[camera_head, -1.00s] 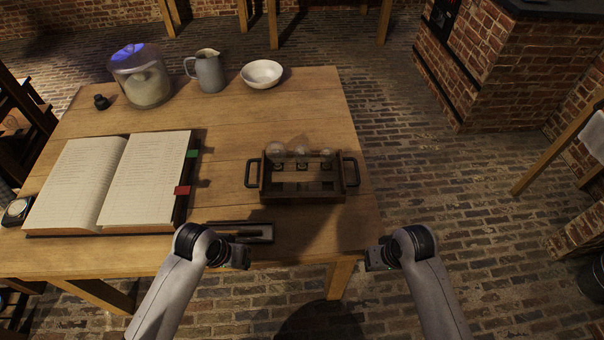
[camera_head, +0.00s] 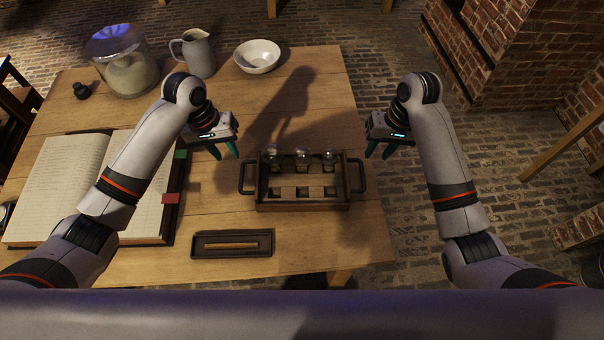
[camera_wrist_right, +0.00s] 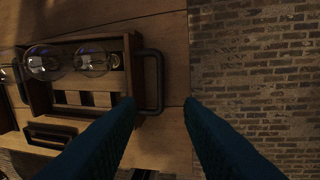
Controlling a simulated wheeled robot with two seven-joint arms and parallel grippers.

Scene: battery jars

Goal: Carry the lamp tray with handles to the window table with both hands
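The lamp tray (camera_head: 303,206) is a dark wooden box with a black handle at each end, standing on the wooden table near its right edge. Several glass bulbs (camera_head: 302,155) stand in its back row. My left gripper (camera_head: 227,150) is open and empty, above and behind the left handle (camera_head: 247,178). My right gripper (camera_head: 380,150) is open and empty, above and just right of the right handle (camera_head: 357,175). In the right wrist view the right handle (camera_wrist_right: 157,82) lies beyond my open fingers (camera_wrist_right: 160,115), apart from them. I cannot identify the window table.
An open book (camera_head: 70,180) lies on the left. A small dark tray (camera_head: 232,252) with a stick lies in front. A glass jar (camera_head: 125,70), a grey jug (camera_head: 197,55) and a white bowl (camera_head: 257,55) stand at the back.

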